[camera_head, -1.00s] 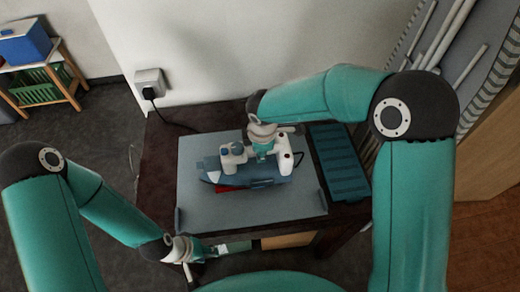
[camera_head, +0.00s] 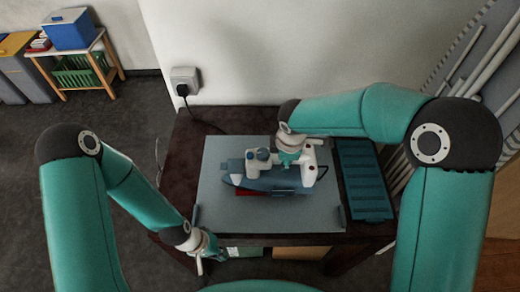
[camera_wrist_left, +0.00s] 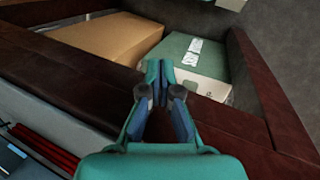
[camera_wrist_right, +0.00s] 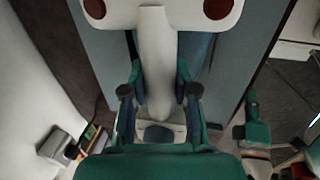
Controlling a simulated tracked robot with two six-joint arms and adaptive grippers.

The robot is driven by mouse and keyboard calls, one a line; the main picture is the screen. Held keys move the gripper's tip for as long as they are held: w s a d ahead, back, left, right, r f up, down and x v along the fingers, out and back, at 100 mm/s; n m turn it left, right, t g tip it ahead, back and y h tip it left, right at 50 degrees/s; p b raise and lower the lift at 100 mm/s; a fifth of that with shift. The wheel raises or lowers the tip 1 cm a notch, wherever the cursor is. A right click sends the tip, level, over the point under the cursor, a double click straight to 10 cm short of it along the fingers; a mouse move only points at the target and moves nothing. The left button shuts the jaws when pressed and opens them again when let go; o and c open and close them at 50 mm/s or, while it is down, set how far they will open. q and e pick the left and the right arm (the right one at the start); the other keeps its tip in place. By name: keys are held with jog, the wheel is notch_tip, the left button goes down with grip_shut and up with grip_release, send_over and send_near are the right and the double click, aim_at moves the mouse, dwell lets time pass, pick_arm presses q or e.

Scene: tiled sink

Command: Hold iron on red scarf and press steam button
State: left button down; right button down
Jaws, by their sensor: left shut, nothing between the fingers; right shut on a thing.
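The iron (camera_head: 272,184), white and blue, rests on the grey board on the dark table. A small strip of the red scarf (camera_head: 246,192) shows under its front edge; the rest is hidden. My right gripper (camera_head: 291,158) is shut on the iron's white handle (camera_wrist_right: 155,60), which shows between its fingers in the right wrist view. My left gripper (camera_head: 212,250) is shut and empty near the table's front left edge, apart from the iron. The left wrist view shows its fingers (camera_wrist_left: 165,75) together. I cannot tell the steam button clearly.
The grey board (camera_head: 222,212) covers the table's middle. A blue ribbed tray (camera_head: 365,185) lies to its right. A cardboard box (camera_wrist_left: 110,40) and a green box (camera_wrist_left: 192,62) sit below the tabletop. A plugged wall socket (camera_head: 184,78) is behind.

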pick_arm(q)
jog(key=w+d+r+m+g, duration=0.1)
jog(key=r+g, duration=0.1)
jog(key=r, duration=0.1)
jog(key=w+d+r+m+g, duration=0.1)
jog(key=r+g, duration=0.1)
jog(key=w+d+r+g, duration=0.1)
jog(key=r+g, duration=0.1)
jog(key=r, duration=0.1)
jog(key=shift+w+d+r+m+g, duration=0.15)
jog(key=shift+d+r+m+g, duration=0.15)
jog(key=shift+d+m, duration=0.1)
notch_tip(320, 180, up, 30)
jog(key=n+t+y, duration=0.1)
jog(key=t+y, duration=0.3)
jog(key=t, duration=0.3)
send_over(250, 154)
jog(key=shift+a, duration=0.1)
jog(key=shift+f, duration=0.15)
notch_tip(250, 154, down, 14)
jog(key=shift+r, duration=0.1)
